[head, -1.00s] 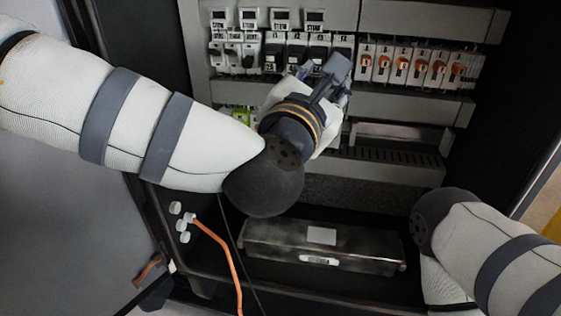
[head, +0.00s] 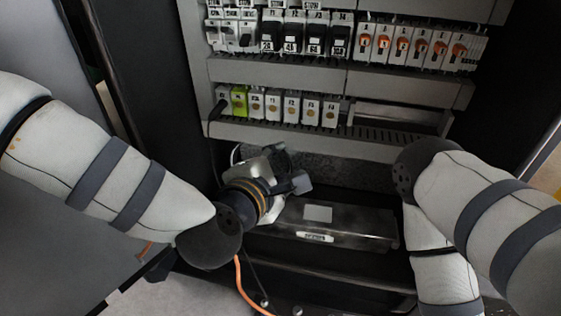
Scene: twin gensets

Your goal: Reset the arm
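My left arm comes in from the left. Its gripper (head: 294,168) is in front of the lower part of an open electrical cabinet (head: 375,83), left of and above a dark metal box (head: 345,222) with a pale label. The finger pads sit at different heights and their gap is hard to make out; nothing held shows. My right arm (head: 470,200) is at the right, folded downward. Its gripper is outside the picture.
Rows of breakers with black (head: 292,38) and orange (head: 410,44) switches fill the upper cabinet. A lower row holds a green module (head: 239,102) and several white ones. An orange cable (head: 239,275) hangs at the bottom. The cabinet's side walls bound the space.

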